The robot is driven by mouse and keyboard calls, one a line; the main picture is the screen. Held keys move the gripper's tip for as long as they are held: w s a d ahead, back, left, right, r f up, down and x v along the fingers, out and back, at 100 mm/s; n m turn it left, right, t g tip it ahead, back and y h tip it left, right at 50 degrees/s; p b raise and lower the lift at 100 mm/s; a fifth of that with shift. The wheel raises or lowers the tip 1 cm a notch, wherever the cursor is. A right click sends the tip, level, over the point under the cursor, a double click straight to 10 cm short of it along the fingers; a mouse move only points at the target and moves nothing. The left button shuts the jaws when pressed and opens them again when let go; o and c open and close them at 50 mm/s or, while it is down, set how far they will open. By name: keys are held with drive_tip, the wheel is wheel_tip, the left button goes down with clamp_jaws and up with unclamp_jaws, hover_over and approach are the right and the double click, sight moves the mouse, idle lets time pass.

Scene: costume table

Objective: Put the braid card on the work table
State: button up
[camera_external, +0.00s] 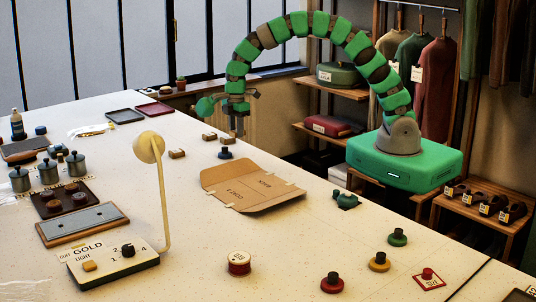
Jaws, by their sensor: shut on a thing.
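My gripper (237,131) points down over the right-hand part of the table, towards the back. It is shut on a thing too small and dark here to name. I cannot pick out the braid card for sure in this view. The work table (200,220) is a long pale speckled top that fills most of the picture. A dark blue knobbed piece (225,154) stands just below my gripper, and small brown blocks (177,154) stand to its left.
An unfolded brown cardboard piece (252,188) lies mid-table. A lamp (150,148) rises from a control box (113,262) at the front left. Several jars (76,165) stand at the left. Knobbed weights (379,261) stand at the front right. Bare tabletop lies around the cardboard.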

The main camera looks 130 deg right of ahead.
drive_tip(key=shift+s+d, duration=0.35)
drive_tip(key=shift+d, duration=0.45)
drive_tip(key=p, duration=0.3)
hover_over(196, 145)
drive_tip(key=shift+a+f, duration=0.3)
drive_tip(key=shift+f, duration=0.45)
drive_tip(key=shift+w+d+f, duration=0.1)
drive_tip(key=shift+f+p, duration=0.75)
drive_tip(key=shift+f, duration=0.95)
drive_tip(key=shift+f, duration=0.15)
drive_tip(key=o, duration=0.9)
drive_tip(key=shift+o, duration=0.2)
